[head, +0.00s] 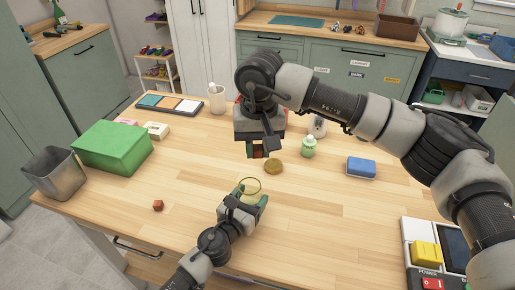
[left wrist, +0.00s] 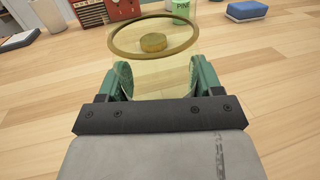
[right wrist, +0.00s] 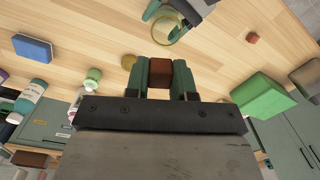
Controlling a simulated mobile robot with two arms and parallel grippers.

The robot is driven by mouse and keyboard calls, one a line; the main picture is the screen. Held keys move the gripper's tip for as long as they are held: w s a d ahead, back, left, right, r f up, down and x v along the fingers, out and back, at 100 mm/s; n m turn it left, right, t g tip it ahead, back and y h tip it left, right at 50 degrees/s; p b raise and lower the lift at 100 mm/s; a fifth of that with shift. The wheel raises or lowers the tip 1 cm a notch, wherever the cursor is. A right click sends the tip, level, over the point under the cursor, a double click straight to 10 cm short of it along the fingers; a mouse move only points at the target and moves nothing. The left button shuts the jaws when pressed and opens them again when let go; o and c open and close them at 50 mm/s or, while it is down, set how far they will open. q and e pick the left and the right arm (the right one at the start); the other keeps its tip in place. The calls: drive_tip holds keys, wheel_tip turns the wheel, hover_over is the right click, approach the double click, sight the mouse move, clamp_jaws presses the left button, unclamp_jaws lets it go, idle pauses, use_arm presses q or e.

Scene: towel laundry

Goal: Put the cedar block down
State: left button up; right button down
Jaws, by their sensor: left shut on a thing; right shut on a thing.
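My right gripper (head: 258,152) is shut on a reddish-brown cedar block, which shows clearly between its fingers in the right wrist view (right wrist: 160,73). It holds the block above the table, just behind a round tan lid (head: 273,166). My left gripper (head: 249,196) is shut on a clear yellowish jar with a brass-coloured rim (left wrist: 125,45). The jar's open mouth faces up, and the lid shows beyond its rim in the left wrist view (left wrist: 153,43). A second small reddish-brown block (head: 158,205) lies on the table at the left.
A green box (head: 112,147) and a grey metal bin (head: 53,174) stand at the left. A green-capped bottle (head: 308,147) and a blue sponge (head: 361,167) are at the right.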

wheel_tip(320, 180, down, 10)
drive_tip(key=w+a+m, duration=0.1)
drive_tip(key=a+m, duration=0.1)
drive_tip(key=m, duration=0.2)
drive_tip(key=shift+w+r, duration=0.2)
drive_tip(key=shift+w, duration=0.05)
idle(0.4)
drive_tip(key=c, duration=0.9)
unclamp_jaws()
drive_tip(key=shift+d, duration=0.1)
drive_tip(key=shift+o, duration=0.2)
